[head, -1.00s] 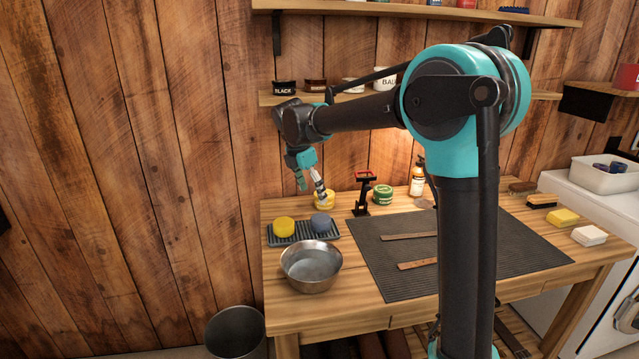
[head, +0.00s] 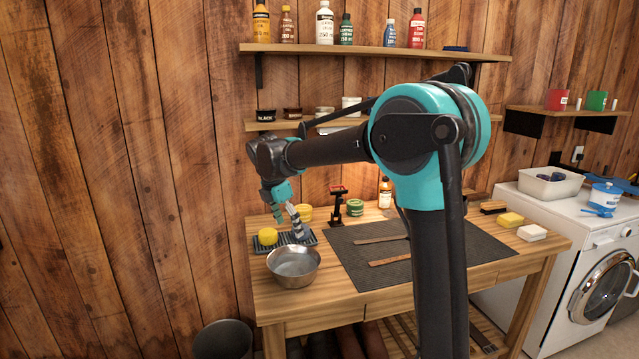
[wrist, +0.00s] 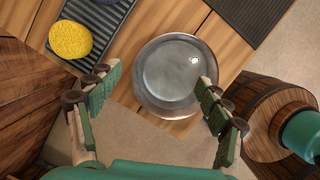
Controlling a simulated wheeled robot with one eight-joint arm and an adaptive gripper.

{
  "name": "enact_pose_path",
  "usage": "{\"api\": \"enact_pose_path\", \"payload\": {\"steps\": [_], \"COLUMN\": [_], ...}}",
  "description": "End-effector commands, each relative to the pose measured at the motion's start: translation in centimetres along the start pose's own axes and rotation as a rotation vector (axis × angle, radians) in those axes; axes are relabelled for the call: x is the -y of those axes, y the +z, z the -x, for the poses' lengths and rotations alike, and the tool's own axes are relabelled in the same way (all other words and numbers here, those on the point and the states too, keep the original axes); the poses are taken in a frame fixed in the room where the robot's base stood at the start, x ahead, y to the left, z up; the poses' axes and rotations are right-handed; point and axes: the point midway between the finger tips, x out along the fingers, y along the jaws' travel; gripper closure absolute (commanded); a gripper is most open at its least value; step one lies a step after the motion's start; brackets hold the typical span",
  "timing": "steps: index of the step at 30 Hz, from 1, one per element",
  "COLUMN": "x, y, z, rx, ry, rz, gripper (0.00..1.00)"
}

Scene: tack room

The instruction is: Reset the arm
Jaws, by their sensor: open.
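My gripper (head: 290,224) hangs from the raised arm above the left part of the wooden bench, in front of the drying tray in the head view. Its two fingers are spread with nothing between them. In the wrist view the open gripper (wrist: 158,98) frames a metal bowl (wrist: 150,78) lying below, apart from the fingers. The bowl (head: 293,268) stands on the bench's front left and looks empty. A yellow sponge (head: 267,236) sits on the dark ribbed tray (head: 262,249). A finger hides the tray's right part.
A dark mat (head: 440,255) with two brown straps covers the bench's middle. A red-topped stand (head: 338,205), a green tin (head: 355,208) and a bottle (head: 385,193) line the back. Shelves (head: 380,52) hang above. A bin (head: 223,340) stands on the floor at left.

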Motion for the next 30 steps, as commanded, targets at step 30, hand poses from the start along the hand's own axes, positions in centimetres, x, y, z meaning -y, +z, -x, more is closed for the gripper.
{"api": "enact_pose_path", "payload": {"steps": [30], "x": [29.0], "y": [4.3], "z": [-14.5], "rx": [-0.218], "ry": [0.1], "rz": [-1.699], "gripper": [0.22]}}
